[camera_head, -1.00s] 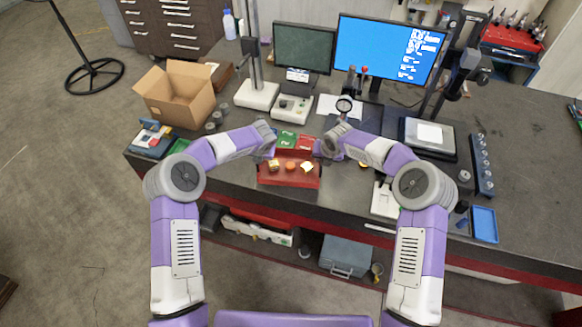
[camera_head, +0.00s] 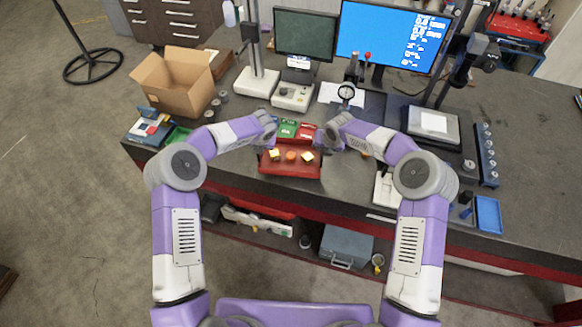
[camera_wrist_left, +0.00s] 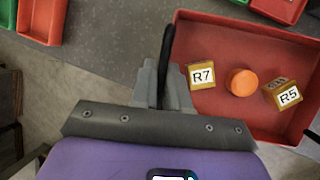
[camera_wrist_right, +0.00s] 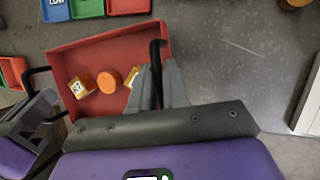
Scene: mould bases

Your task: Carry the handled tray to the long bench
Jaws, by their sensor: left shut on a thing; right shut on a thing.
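The handled tray (camera_head: 290,171) is a shallow red tray at the bench's front edge, between my two arms. It holds two yellowish blocks, one marked R7 (camera_wrist_left: 202,76) and one marked R5 (camera_wrist_left: 288,95), and an orange cylinder (camera_wrist_left: 242,83). My left gripper (camera_head: 271,143) is shut on the tray's left black handle (camera_wrist_left: 168,50). My right gripper (camera_head: 319,144) is shut on its right black handle (camera_wrist_right: 156,55). The tray looks level. The head view does not show clearly whether it touches the bench top.
The dark bench (camera_head: 340,190) carries small green (camera_head: 287,129) and red (camera_head: 307,130) bins just behind the tray. A cardboard box (camera_head: 172,85) stands left. A dial gauge stand (camera_head: 347,92), two monitors and a blue tray (camera_head: 488,215) take other spots. Open floor (camera_head: 80,190) lies left.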

